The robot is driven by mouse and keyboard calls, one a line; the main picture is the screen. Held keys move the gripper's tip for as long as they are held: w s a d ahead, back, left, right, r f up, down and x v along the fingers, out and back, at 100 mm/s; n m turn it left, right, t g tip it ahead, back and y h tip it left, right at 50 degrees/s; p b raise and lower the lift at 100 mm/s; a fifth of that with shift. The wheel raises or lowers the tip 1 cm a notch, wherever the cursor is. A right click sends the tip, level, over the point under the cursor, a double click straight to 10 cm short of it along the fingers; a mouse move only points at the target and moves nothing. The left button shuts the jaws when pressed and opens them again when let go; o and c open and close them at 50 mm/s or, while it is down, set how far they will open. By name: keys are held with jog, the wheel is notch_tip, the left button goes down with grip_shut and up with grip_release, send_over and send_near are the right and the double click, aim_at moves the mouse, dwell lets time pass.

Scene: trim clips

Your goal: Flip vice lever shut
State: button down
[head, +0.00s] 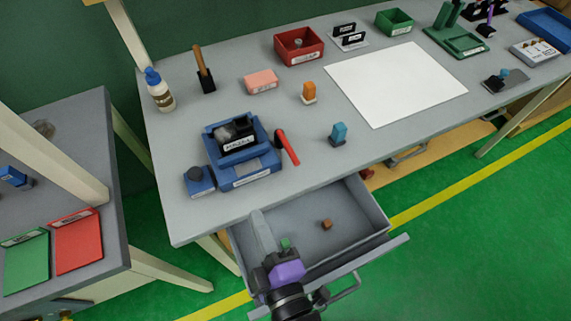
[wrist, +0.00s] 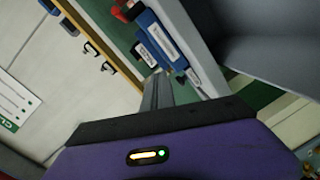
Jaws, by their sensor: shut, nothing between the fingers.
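A blue device (head: 262,168) stands on the workbench, left of the middle, with a black-and-white label on its front. A red lever with a black end (head: 287,147) sits at its right side, angled towards the bench's front edge. I take this device to be the vice, but cannot read the label. My purple gripper (head: 259,219) is low in the head view, over the open drawer and apart from the lever. In the wrist view its grey fingers (wrist: 157,85) are together and empty. The lever is not identifiable there.
The open drawer (head: 365,208) juts out below the bench and holds a small brown block (head: 327,224). A blue stamp-like item (head: 338,134) and an orange one (head: 308,92) stand right of the lever. A white sheet (head: 396,83) lies beyond. A bottle (head: 159,92) stands at left.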

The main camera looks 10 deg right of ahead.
jog(key=d+h, duration=0.2)
jog(key=w+d+t+h, duration=0.1)
jog(key=shift+d+r, duration=0.35)
jog(key=shift+w, duration=0.1)
jog(key=w+p, duration=0.3)
jog(key=w, duration=0.6)
jog(key=shift+w+a, duration=0.2)
jog(key=d, duration=0.1)
jog(key=w+d+f+p, duration=0.1)
jog(key=shift+w+d, duration=0.1)
jog(key=shift+d, duration=0.3)
jog(key=shift+w+d+f, duration=0.15)
jog(key=shift+d, duration=0.35)
